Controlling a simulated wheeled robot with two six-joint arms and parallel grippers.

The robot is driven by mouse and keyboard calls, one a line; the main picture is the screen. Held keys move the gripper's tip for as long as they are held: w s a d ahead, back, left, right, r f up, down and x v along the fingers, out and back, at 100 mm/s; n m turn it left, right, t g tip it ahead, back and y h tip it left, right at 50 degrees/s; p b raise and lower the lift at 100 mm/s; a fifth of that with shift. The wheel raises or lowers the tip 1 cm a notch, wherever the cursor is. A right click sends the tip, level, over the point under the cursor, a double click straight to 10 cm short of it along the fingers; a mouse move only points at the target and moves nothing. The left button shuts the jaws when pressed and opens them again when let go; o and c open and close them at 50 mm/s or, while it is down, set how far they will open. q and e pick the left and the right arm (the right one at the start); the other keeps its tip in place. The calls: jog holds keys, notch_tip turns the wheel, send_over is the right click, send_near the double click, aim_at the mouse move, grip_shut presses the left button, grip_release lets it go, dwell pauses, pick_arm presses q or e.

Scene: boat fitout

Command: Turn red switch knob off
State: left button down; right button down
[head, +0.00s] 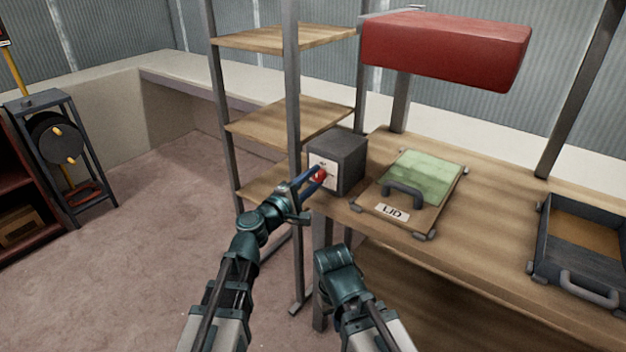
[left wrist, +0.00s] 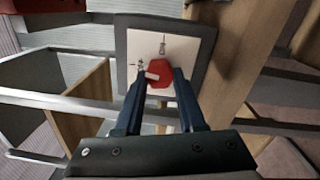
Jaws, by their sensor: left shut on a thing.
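The red switch knob (head: 321,174) sits on the white face plate (head: 329,164) of a dark grey box (head: 345,152) at the left end of the workbench. In the left wrist view the red knob (left wrist: 159,73) has a pale pointer mark on it, directed to the left and slightly down. Small symbols are printed on the plate (left wrist: 183,47) above and to the left of the knob. My left gripper (head: 312,178) is shut on the knob, with one blue finger on each side. My right arm is at the lower middle of the head view; its fingers are not visible.
A lidded case (head: 416,190) with a green top and a dark handle lies right of the box. A dark tray (head: 586,243) is farther right. A red block (head: 445,50) hangs above the bench. A shelf rack (head: 291,118) stands close left.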

pick_arm(q)
jog(key=shift+n, duration=1)
jog(key=c, duration=0.5)
grip_release()
jog(key=shift+s, duration=0.1)
